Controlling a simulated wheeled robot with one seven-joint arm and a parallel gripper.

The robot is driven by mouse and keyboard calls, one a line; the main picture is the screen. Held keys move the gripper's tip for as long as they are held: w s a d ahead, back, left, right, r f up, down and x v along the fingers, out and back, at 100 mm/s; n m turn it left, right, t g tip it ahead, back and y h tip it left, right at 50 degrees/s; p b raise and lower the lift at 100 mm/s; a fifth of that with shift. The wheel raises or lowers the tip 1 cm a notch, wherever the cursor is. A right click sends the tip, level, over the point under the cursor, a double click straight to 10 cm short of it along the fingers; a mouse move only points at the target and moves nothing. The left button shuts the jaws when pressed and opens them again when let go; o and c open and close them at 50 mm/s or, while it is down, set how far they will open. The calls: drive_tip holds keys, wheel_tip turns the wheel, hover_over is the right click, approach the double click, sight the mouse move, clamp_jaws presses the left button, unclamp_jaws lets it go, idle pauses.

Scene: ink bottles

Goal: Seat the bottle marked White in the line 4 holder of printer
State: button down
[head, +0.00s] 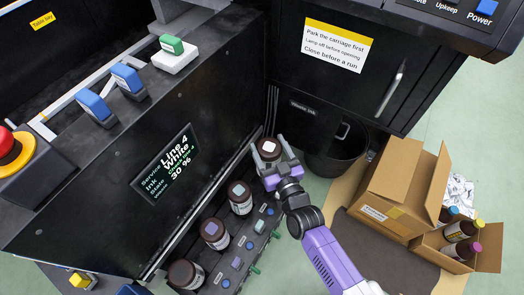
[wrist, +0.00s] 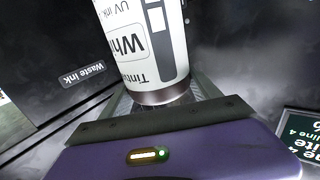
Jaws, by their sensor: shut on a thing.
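In the wrist view the bottle's white label (wrist: 143,38) shows "Whi", with the rest cut off, and "UV ink". The bottle stands about upright in line with the row. My gripper hides its lower part in the head view, so I cannot tell whether it rests in the holder. The printer screen (head: 166,165) reads "Line 4", "White" and "30 %".
Three dark bottles (head: 240,197) (head: 214,233) (head: 185,273) stand in the nearer holders. A black bin (head: 335,150) stands just right of my gripper. An open carton (head: 402,185) and a box of bottles (head: 432,245) lie further right. The printer wall (head: 120,190) is close on the left.

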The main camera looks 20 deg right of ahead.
drive_tip(key=w+f+b, duration=0.5)
drive_tip(key=f+b, duration=0.4)
drive_tip(key=b, duration=0.2)
drive_tip(key=shift+w+f, duration=0.3)
drive_tip(key=shift+w, duration=0.05)
drive_tip(key=shift+d+f, duration=0.1)
drive_tip(key=shift+f, duration=0.05)
idle(1.1)
drive_tip(key=shift+f+b, duration=0.8)
drive_tip(key=shift+b, duration=0.05)
drive_tip(key=shift+f, duration=0.2)
drive_tip(key=shift+f+b, duration=0.65)
drive_tip(key=shift+b, duration=0.15)
drive_tip(key=shift+f, duration=0.25)
drive_tip(key=shift+f+b, duration=0.3)
drive_tip(key=shift+b, duration=0.15)
